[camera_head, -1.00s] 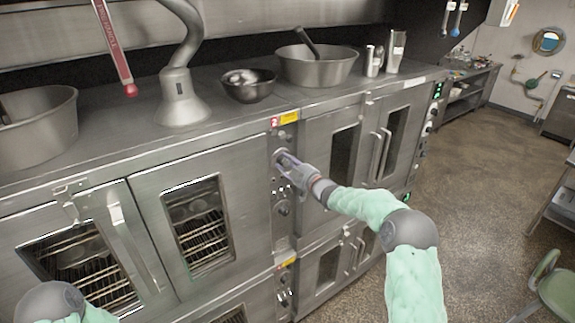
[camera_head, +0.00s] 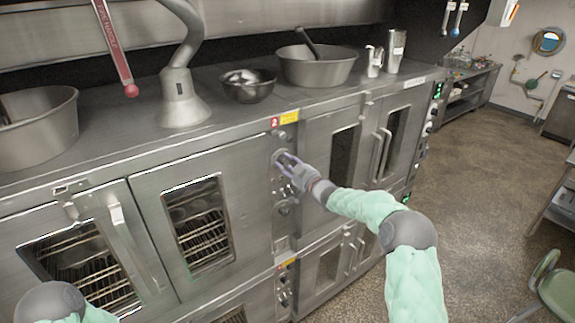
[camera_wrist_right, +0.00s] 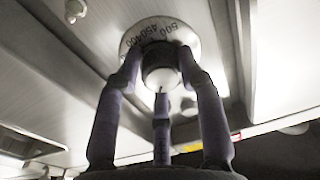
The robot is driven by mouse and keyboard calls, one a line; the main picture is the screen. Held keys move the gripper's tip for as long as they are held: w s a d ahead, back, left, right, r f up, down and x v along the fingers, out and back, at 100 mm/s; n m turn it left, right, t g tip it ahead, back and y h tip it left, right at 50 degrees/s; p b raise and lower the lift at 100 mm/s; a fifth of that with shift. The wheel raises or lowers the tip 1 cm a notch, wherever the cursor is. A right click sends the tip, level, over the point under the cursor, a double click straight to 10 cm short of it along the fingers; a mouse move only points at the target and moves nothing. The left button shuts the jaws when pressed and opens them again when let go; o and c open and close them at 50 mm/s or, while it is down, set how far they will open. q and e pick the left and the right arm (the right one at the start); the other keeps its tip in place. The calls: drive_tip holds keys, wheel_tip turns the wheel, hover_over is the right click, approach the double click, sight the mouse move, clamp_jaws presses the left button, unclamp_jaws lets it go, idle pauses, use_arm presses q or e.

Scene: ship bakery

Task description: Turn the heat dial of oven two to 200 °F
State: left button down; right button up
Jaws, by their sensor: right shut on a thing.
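Oven two's control panel (camera_head: 284,222) is the narrow vertical strip right of the oven door with the window, under a red "2" label (camera_head: 275,122). My right gripper (camera_head: 284,160) reaches its upper part. In the right wrist view the heat dial (camera_wrist_right: 160,30) is a round metal disc with a knob (camera_wrist_right: 161,70) at its centre; the numbers 500, 450 and 400 show upside down on its rim. My right gripper's fingers (camera_wrist_right: 160,85) are shut around the knob. The pointer's setting cannot be read. My left gripper is out of view; only part of my left arm shows.
More knobs sit lower on the panel (camera_head: 284,209). Door handles (camera_head: 380,155) of the neighbouring oven stand out to the right. Bowls (camera_head: 248,86) and a large pot (camera_head: 316,68) stand on the oven top. The floor (camera_head: 470,180) to the right is largely clear.

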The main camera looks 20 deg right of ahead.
drive_tip(key=shift+r, duration=0.55)
drive_tip(key=o, duration=1.1)
drive_tip(key=shift+w, duration=0.1)
drive_tip(key=shift+a+f, duration=0.15)
drive_tip(key=shift+f, duration=0.1)
drive_tip(key=shift+s+d+f, duration=0.15)
drive_tip(key=shift+s+d, duration=0.2)
drive_tip(key=shift+s, duration=0.15)
drive_tip(key=v, duration=1)
drive_tip(key=shift+s, duration=0.4)
